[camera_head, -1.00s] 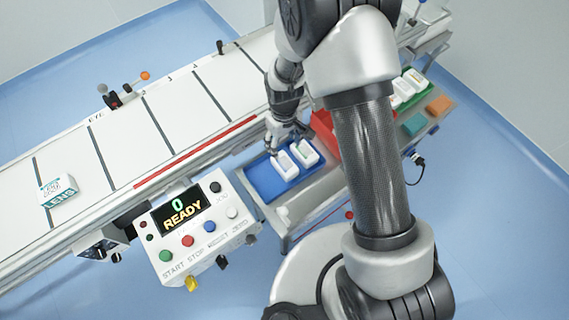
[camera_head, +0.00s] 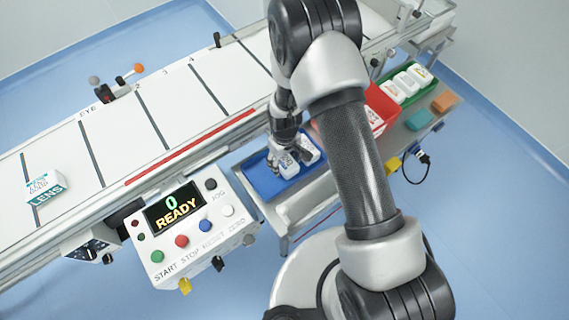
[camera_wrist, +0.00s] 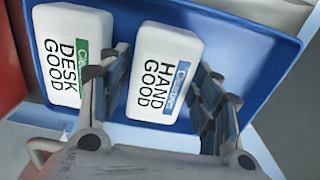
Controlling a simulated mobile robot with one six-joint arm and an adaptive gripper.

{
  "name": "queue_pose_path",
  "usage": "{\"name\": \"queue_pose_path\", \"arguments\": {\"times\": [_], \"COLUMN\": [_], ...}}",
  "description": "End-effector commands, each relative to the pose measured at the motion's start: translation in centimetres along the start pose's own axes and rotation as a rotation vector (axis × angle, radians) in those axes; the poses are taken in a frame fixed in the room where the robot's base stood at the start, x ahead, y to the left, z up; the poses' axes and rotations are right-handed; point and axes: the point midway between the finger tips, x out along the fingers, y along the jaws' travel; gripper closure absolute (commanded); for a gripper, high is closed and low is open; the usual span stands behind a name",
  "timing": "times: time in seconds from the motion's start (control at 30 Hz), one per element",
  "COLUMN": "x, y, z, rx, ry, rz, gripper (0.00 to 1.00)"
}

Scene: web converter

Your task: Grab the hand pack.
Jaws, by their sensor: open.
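The hand pack (camera_wrist: 166,74) is a white block with "HAND GOOD" lettering and a blue label strip. It lies in the blue tray (camera_wrist: 262,50). My gripper (camera_wrist: 165,95) is open, with one finger on each side of the pack's near end. The left finger sits in the gap between the hand pack and a white "DESK GOOD" pack (camera_wrist: 72,55) with a green strip. In the head view my gripper (camera_head: 283,158) is down over the blue tray (camera_head: 251,180), partly covering the hand pack (camera_head: 287,168). I cannot tell whether the fingers touch it.
A control box (camera_head: 190,232) reading "0 READY" stands left of the tray. The conveyor (camera_head: 140,105) runs behind, with a LENS box (camera_head: 46,187) on it. A red bin (camera_head: 382,98) and a green tray (camera_head: 418,93) with white packs are to the right.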

Motion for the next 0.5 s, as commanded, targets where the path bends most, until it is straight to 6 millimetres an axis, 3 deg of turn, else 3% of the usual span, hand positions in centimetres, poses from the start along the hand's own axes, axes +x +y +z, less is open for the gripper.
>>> {"name": "queue_pose_path", "arguments": {"times": [0.2, 0.5], "x": [-0.01, -0.03], "y": [0.03, 0.03], "z": [-0.08, -0.08], "rx": [0.0, 0.0], "ry": [0.002, 0.002], "rz": [0.001, 0.001], "gripper": [0.42, 0.62]}}
